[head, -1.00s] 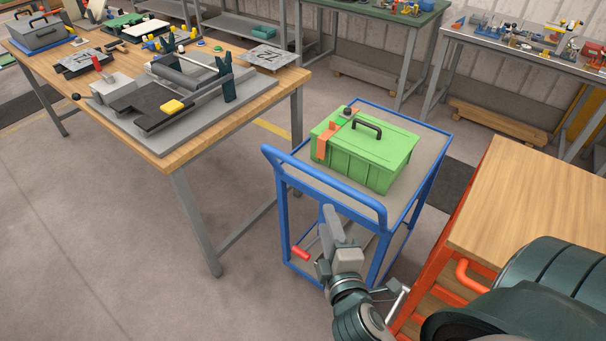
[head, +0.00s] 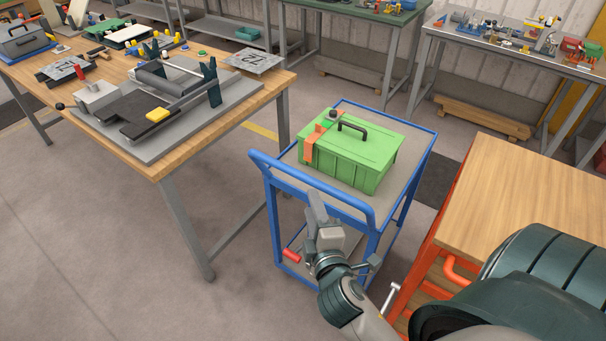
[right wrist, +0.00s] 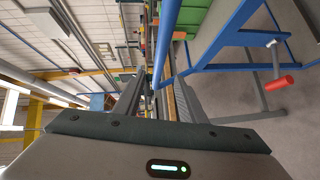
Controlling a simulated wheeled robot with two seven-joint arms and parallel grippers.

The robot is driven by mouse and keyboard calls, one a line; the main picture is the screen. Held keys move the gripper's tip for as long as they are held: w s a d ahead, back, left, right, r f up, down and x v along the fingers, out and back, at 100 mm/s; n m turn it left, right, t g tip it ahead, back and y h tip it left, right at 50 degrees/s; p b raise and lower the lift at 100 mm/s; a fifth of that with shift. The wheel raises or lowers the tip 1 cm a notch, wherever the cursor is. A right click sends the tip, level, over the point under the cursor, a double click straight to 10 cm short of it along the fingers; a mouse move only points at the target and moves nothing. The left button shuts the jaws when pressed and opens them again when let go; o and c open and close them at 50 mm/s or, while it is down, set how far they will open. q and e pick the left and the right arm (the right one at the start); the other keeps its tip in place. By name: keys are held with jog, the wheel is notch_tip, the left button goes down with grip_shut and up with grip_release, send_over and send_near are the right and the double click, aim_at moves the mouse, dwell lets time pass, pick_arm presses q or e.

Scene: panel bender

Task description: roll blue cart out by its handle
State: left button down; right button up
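The blue cart (head: 430,143) stands between the wooden workbench and the orange-framed table. Its raised blue handle (head: 270,165) faces me and also shows in the right wrist view (right wrist: 166,45). A green box (head: 345,165) with a black grip and an orange strap sits on its top. My right gripper (head: 314,196) is at the middle of the handle, its fingertips overlapping the bar in the head view. In the right wrist view the fingers (right wrist: 157,88) are apart, with the bar running toward the gap between them. I cannot tell whether they touch it. My left gripper is out of view.
The wooden workbench (head: 230,117) with fixtures is left of the cart. The orange-framed table (head: 500,190) is close on the right. A red-tipped lever (head: 291,255) is low at the cart's front. Open floor (head: 110,240) lies at the front left.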

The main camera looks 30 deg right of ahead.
aim_at(304, 181)
jog(key=p+x, duration=0.2)
jog(key=x, duration=1)
jog(key=shift+w+p, duration=0.1)
jog(key=shift+p, duration=0.3)
jog(key=shift+c, duration=0.2)
grip_shut()
